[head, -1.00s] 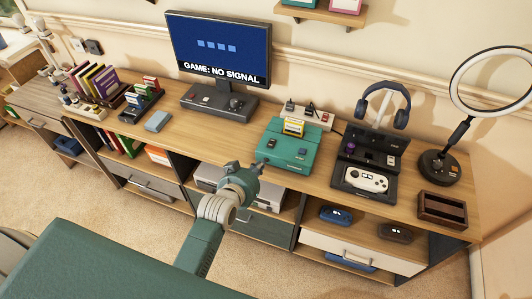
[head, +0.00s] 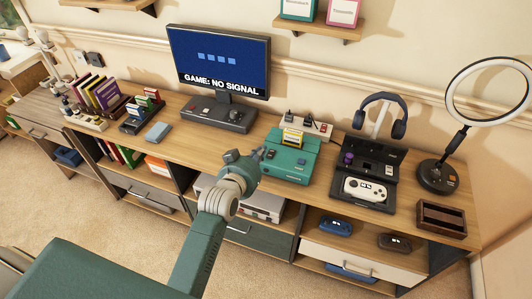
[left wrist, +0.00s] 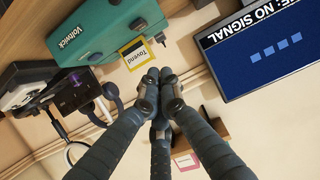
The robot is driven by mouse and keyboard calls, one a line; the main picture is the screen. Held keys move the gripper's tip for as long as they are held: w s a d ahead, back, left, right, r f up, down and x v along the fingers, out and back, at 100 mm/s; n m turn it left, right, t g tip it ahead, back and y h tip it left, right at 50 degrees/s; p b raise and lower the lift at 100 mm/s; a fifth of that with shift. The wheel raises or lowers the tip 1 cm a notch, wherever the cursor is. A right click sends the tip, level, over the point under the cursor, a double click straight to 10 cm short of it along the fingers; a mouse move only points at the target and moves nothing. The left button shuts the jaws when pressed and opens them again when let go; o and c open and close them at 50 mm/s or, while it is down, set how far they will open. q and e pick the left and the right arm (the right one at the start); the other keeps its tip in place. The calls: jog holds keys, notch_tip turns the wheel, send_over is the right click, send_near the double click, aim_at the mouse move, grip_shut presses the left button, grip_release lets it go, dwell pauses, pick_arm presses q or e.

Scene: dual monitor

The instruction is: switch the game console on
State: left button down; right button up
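The game console (head: 288,166) is a teal box on the desk with a yellow cartridge (head: 292,139) standing in its top. In the left wrist view the console (left wrist: 105,28) carries the word Voltwick, and the cartridge (left wrist: 136,54) shows beside it. Small dark controls sit on the console's top. The monitor (head: 218,60) reads "GAME: NO SIGNAL". My left gripper (head: 261,154) is at the console's left edge; contact cannot be told. In the left wrist view its fingertips (left wrist: 158,76) are together with nothing between them. My right gripper is not in view.
A power strip (head: 308,128) lies behind the console. A black dock with a white handheld (head: 365,189) and a headphone stand are to its right, then a ring lamp (head: 438,175). A blue-grey box (head: 157,131) lies left. The desk left of the console is mostly clear.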

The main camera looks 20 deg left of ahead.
pick_arm(q)
send_over(266, 163)
jog(key=w, duration=0.1)
jog(key=shift+w+f+p, duration=0.2)
jog(key=shift+f+p, duration=0.1)
jog(key=shift+f, duration=0.95)
jog(key=f, duration=0.2)
jog(key=shift+s+f, duration=0.45)
jog(key=shift+f, duration=0.45)
jog(key=shift+s+f, duration=0.25)
jog(key=shift+f, duration=0.4)
jog(key=shift+r, duration=0.25)
jog(key=shift+a+r+p, duration=0.1)
jog(key=shift+r+p, duration=0.6)
jog(key=shift+p, duration=0.3)
